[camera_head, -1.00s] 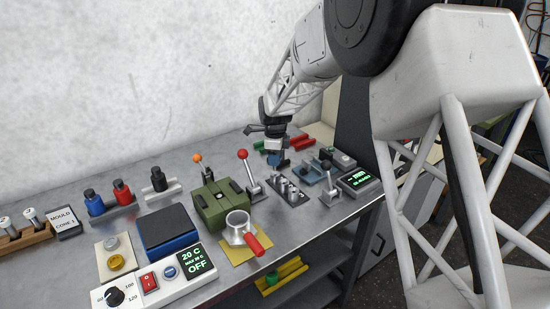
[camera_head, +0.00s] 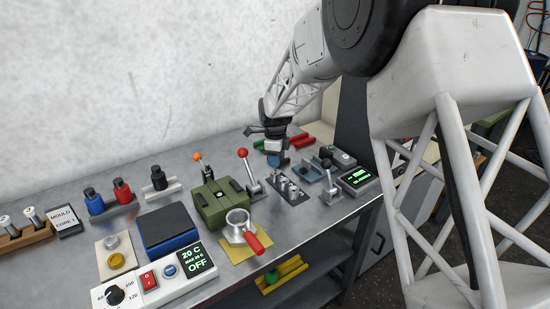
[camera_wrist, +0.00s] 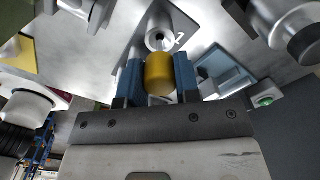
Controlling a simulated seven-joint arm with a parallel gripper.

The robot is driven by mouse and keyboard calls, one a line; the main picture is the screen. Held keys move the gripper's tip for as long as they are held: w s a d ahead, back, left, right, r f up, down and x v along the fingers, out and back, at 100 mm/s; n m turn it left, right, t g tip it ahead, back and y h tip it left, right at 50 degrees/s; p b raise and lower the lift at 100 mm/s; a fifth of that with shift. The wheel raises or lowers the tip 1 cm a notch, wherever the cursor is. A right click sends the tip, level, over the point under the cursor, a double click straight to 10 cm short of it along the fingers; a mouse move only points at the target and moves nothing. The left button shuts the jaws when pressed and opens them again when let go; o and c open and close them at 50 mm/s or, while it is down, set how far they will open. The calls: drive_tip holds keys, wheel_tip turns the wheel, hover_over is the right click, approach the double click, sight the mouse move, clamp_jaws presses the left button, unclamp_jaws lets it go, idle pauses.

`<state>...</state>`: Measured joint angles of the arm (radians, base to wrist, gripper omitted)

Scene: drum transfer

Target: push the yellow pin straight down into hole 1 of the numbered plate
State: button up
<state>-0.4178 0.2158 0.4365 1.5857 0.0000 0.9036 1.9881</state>
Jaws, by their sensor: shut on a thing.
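The yellow pin (camera_wrist: 159,76) sits between the two blue fingers of my gripper (camera_wrist: 158,82) in the wrist view, and the gripper is shut on it. Just beyond the pin is a round metal socket (camera_wrist: 158,38) with a dark hole, beside the printed number 1 on the numbered plate (camera_wrist: 194,18). The pin and socket overlap in this view, so I cannot tell whether they touch. In the head view my gripper (camera_head: 278,160) is low at the back of the plate (camera_head: 298,196); the pin cannot be made out there.
A red-knobbed lever (camera_head: 249,172) and a green box (camera_head: 222,203) stand left of the plate. A dark-knobbed lever (camera_head: 329,182) and a display box (camera_head: 357,181) stand to its right. A blue holder (camera_wrist: 223,72) lies close to the fingers in the wrist view.

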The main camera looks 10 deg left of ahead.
sight(275, 172)
drive_tip(key=shift+f, duration=1.8)
idle(1.3)
drive_tip(key=o, duration=1.6)
drive_tip(key=shift+c, duration=0.2)
drive_tip(key=shift+r, duration=0.15)
drive_tip(key=shift+r, duration=3.55)
